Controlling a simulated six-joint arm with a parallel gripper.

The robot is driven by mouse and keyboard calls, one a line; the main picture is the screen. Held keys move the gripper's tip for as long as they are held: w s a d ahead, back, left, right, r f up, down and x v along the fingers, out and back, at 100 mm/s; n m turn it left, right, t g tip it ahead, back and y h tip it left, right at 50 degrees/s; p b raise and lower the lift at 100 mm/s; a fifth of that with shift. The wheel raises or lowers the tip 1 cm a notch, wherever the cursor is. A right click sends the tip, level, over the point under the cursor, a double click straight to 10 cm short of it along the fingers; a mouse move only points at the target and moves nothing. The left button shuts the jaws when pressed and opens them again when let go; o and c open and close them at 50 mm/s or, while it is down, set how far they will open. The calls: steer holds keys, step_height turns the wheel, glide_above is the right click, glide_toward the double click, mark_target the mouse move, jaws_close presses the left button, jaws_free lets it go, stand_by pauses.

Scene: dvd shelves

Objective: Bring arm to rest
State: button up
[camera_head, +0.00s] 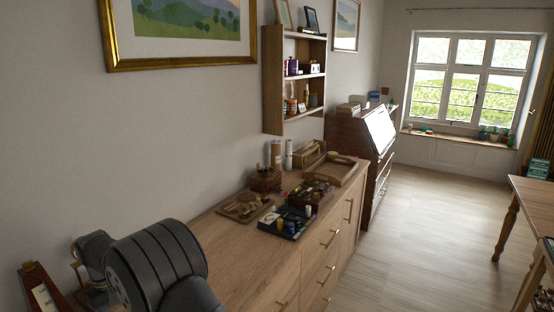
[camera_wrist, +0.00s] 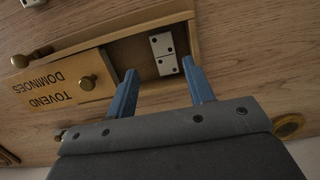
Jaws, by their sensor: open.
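My gripper (camera_wrist: 157,72) shows in the wrist view with its two blue fingers spread apart and nothing between them. Its fingertips are at the near edge of a wooden domino box (camera_wrist: 115,25). The box's lid (camera_wrist: 45,84), lettered "TOVEND DOMINOES" upside down and fitted with a brass knob, is partly slid open. A white domino (camera_wrist: 163,52) lies in the open part, just beyond the fingertips. I cannot tell whether the fingers touch the box. In the head view, my dark arm fills the lower left and the gripper's fingers are not visible.
A long wooden sideboard (camera_head: 222,237) runs along the wall. Game boards and boxes (camera_head: 288,222) crowd its far half; its nearer middle is clear. A small wall shelf (camera_head: 273,85) hangs above. A desk (camera_head: 349,141) stands beyond, and a table (camera_head: 538,200) at the right.

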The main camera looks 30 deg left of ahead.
steer(key=f, duration=0.3)
steer(key=shift+d+f, duration=0.3)
step_height(320, 180, up, 4)
steer(key=shift+f, duration=0.1)
steer(key=w+d+r, duration=0.7)
steer(key=w+d, duration=0.1)
steer(key=w, duration=0.1)
steer(key=w+d+f+m, duration=0.35)
steer(key=w+d, duration=0.45)
steer(key=w, duration=0.3)
steer(key=w+d+f+m, duration=0.3)
steer(key=w+d+f, duration=0.2)
steer(key=w+d, duration=0.45)
steer(key=w+d+f+m, duration=0.2)
steer(key=w+d, duration=0.1)
steer(key=d, duration=0.3)
steer(key=w+d+f+m+g, duration=0.1)
steer(key=w+d+f+m, duration=0.1)
steer(key=w+d, duration=0.2)
steer(key=w+d+f+m+y, duration=0.1)
steer(key=w+d+f+m, duration=0.1)
steer(key=d, duration=0.8)
steer(key=shift+w+f, duration=0.3)
steer(key=shift+w, duration=0.6)
steer(key=shift+m, duration=0.25)
